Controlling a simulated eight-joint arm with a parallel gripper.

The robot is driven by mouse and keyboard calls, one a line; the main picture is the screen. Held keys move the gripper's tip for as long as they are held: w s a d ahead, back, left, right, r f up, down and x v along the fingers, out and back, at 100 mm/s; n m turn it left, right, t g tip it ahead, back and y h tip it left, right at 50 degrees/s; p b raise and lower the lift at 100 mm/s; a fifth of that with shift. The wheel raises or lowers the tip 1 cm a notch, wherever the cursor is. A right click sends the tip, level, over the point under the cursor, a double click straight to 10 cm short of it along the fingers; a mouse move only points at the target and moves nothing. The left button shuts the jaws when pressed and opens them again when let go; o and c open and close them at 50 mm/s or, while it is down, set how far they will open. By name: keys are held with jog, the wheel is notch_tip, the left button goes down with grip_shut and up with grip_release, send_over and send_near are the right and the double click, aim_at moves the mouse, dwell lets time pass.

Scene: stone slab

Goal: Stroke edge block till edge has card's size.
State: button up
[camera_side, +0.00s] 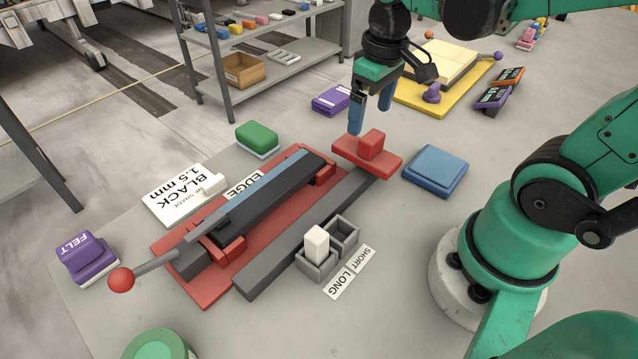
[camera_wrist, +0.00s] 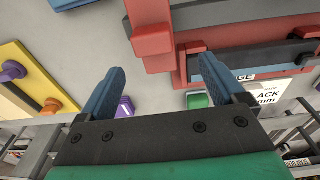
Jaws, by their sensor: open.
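The edge block is likely the red block with a raised red grip (camera_side: 370,146), at the far end of a dark grey rail (camera_side: 300,235). My gripper (camera_side: 370,117) is open and empty above and just behind it, fingers pointing down. In the wrist view my fingers (camera_wrist: 160,82) are apart, and a red block (camera_wrist: 150,30) shows beyond them. A red clamp bed (camera_side: 165,247) holds a dark bar with a blue upper strip (camera_side: 262,188), beside an EDGE label (camera_side: 243,185). The white card (camera_side: 172,197) reads BLACK 1.5 mm; its smaller line is hard to read.
A grey two-cell holder (camera_side: 345,228) has a white peg (camera_side: 317,243) in the cell by LONG; the SHORT cell looks empty. A red-knobbed lever (camera_side: 121,279), purple FELT block (camera_side: 87,258), green block (camera_side: 257,138) and blue block (camera_side: 435,170) stand around the bed.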

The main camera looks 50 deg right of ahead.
aim_at(373, 136)
jog(key=shift+s+d+f+g, duration=0.2)
jog(key=shift+d+g, duration=0.2)
jog(key=shift+g, duration=0.1)
jog(key=shift+f, duration=2.7)
grip_shut()
